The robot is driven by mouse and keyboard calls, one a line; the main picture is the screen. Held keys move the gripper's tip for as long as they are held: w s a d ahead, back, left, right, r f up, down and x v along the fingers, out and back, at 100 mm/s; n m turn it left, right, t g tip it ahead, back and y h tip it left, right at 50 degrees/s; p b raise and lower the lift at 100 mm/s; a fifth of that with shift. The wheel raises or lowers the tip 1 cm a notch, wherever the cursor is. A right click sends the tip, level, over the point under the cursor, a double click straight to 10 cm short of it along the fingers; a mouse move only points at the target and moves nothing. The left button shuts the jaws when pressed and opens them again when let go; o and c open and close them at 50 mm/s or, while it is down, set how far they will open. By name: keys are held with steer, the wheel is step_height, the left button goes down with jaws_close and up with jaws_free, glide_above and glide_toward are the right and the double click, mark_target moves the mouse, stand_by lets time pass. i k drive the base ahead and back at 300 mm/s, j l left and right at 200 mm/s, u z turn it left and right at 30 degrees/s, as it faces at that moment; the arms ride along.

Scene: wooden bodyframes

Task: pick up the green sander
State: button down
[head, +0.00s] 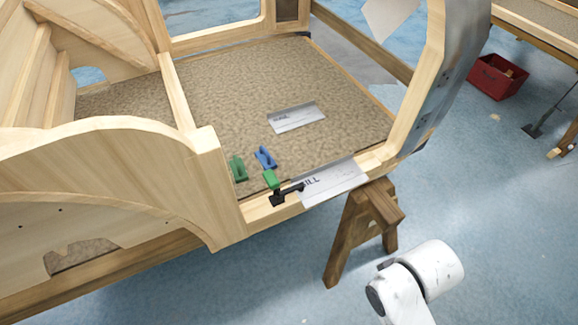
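A small green block-shaped tool (238,168), which looks like the green sander, rests on the brown speckled floor panel inside the wooden bodyframe, near its front sill. A similar blue tool (265,157) lies just right of it. A green and black tool (284,193), perhaps a drill, lies at the front sill, below and right of both. My gripper is not in view; only a white part of my arm shows at the lower right, well apart from the tools.
The bodyframe's sill (262,211) and left curved side panel (110,160) border the tools. A printed sheet (331,183) lies on the sill, another (296,117) on the floor panel. A wooden trestle (362,228) stands below. A red crate (497,77) stands at upper right.

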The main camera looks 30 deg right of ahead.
mark_target(240, 173)
steer(key=i+l+u, duration=0.35)
steer(key=l, duration=0.25)
steer(key=i+l+u, duration=0.15)
steer(key=l, duration=0.2)
steer(key=i+l+u, duration=0.2)
steer(key=l, duration=0.15)
steer(key=l+u, duration=0.15)
steer(key=l, duration=0.2)
steer(key=i+l+u, duration=0.1)
steer(key=i+u, duration=0.2)
steer(key=i, duration=0.1)
